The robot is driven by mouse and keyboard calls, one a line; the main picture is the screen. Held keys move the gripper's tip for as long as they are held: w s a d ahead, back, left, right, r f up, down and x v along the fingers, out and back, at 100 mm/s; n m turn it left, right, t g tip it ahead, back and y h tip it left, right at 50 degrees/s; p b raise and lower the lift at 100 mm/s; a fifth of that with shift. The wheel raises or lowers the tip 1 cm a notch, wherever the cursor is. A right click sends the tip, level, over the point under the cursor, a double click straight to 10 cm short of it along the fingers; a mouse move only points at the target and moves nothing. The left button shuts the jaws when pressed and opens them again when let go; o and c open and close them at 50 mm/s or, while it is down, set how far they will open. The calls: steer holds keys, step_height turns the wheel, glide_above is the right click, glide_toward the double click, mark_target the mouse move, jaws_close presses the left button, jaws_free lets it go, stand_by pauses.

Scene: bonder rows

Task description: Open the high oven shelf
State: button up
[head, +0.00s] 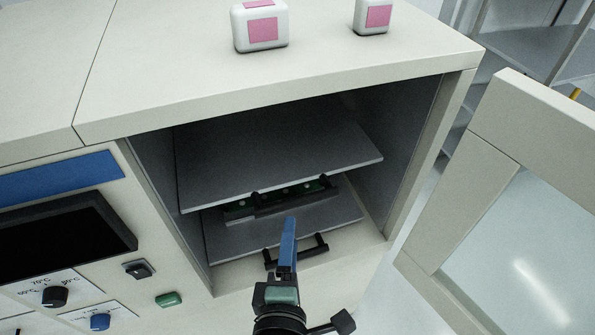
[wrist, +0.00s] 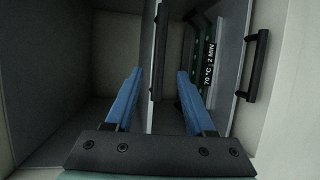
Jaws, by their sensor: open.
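The high oven shelf (head: 275,150) is a grey plate inside the open oven, with a black bar handle (head: 292,199) at its front edge. In the wrist view that handle (wrist: 157,50) lies between my two blue fingers. My gripper (head: 290,222) is open and empty, pointing into the oven just in front of the handle; it also shows in the wrist view (wrist: 160,74). I cannot tell whether the fingertips reach past the bar. The low shelf (head: 225,245) sits below with its own black handle (head: 297,252), right of the fingers in the wrist view.
A dark carrier with green parts, labelled "70 °C 2 MIN" (wrist: 209,65), lies between the shelves. The oven door (head: 490,150) stands open at the right. Two white boxes with pink faces (head: 262,30) stand on top. A control panel (head: 60,240) is at left.

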mark_target(295, 198)
steer(key=p+x, duration=0.1)
steer(key=x, duration=1.1)
steer(key=shift+w, duration=0.25)
jaws_close()
steer(key=shift+s+f, duration=0.1)
steer(key=shift+f, duration=0.05)
